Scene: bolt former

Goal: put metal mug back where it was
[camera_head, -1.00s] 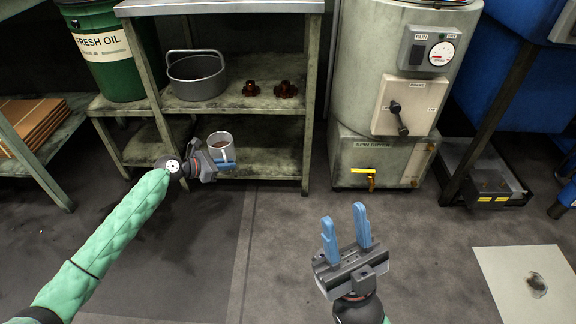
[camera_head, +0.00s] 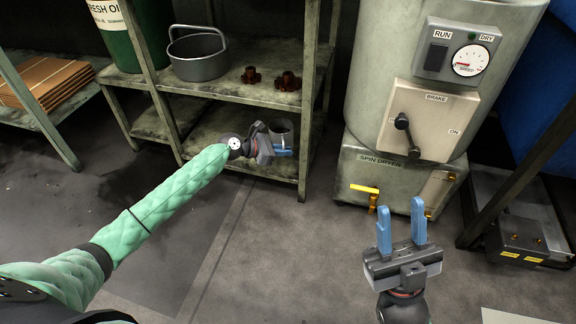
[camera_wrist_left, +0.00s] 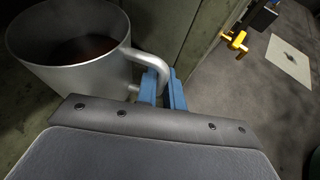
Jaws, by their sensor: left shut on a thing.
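The metal mug (camera_head: 281,131) is upright at the right end of the lower shelf (camera_head: 215,135) of the grey-green rack. In the left wrist view, the mug (camera_wrist_left: 70,45) is silver with dark contents. My left gripper (camera_head: 284,152) is shut on the mug's handle (camera_wrist_left: 150,62), with its blue fingers (camera_wrist_left: 163,88) around it. I cannot tell whether the mug's base touches the shelf. My right gripper (camera_head: 402,232) is open and empty, with its blue fingers upright over the floor in front of the spin dryer.
A grey pot (camera_head: 198,58) and two brown parts (camera_head: 288,81) sit on the shelf above. The rack's right front post (camera_head: 306,125) stands close beside the mug. The spin dryer (camera_head: 415,95) with a yellow tap (camera_head: 365,189) stands to the right. The floor (camera_head: 265,235) in front is clear.

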